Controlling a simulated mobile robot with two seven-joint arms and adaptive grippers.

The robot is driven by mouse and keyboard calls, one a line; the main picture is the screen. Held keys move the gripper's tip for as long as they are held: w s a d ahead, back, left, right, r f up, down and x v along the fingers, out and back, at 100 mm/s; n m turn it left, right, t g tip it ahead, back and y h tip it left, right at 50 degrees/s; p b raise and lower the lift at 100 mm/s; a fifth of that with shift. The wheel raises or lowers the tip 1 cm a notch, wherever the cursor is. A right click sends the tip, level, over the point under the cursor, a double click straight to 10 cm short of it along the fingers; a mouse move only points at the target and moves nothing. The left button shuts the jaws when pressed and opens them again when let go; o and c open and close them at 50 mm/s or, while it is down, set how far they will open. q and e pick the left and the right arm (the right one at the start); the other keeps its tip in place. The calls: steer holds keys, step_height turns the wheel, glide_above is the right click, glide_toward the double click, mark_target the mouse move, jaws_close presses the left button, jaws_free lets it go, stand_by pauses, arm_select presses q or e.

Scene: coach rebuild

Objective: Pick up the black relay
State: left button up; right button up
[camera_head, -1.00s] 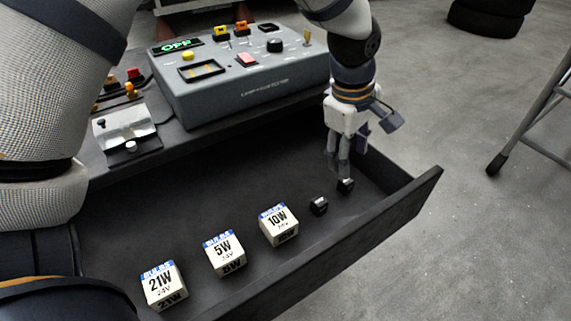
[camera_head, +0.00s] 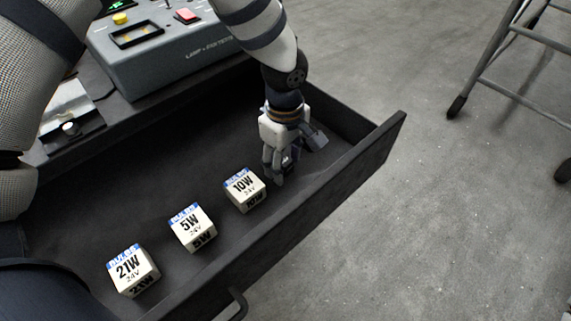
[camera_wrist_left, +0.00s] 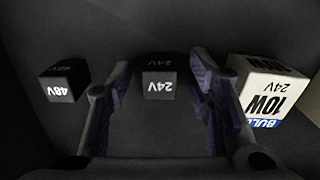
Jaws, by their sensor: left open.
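Two small black relays show in the left wrist view. The one with white "24V" lettering (camera_wrist_left: 158,78) sits on the drawer floor between my open left fingers (camera_wrist_left: 158,92). The one marked "48V" (camera_wrist_left: 63,82) lies to the left, outside the fingers. In the head view my left gripper (camera_head: 275,179) points down into the drawer, just beyond the 10W box. There the fingers mostly hide the relays. I cannot tell whether either finger touches the 24V relay. My right gripper is not in view.
The 10W bulb box (camera_head: 245,190) stands close beside the gripper; it also shows in the left wrist view (camera_wrist_left: 266,92). The 5W box (camera_head: 192,228) and 21W box (camera_head: 133,270) follow. The drawer's front wall (camera_head: 330,195) is near. A grey tester (camera_head: 165,55) stands behind.

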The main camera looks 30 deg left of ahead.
arm_select(q)
steer(key=shift+r, duration=0.1)
steer(key=shift+c, duration=0.3)
jaws_close()
steer(key=shift+r, duration=0.1)
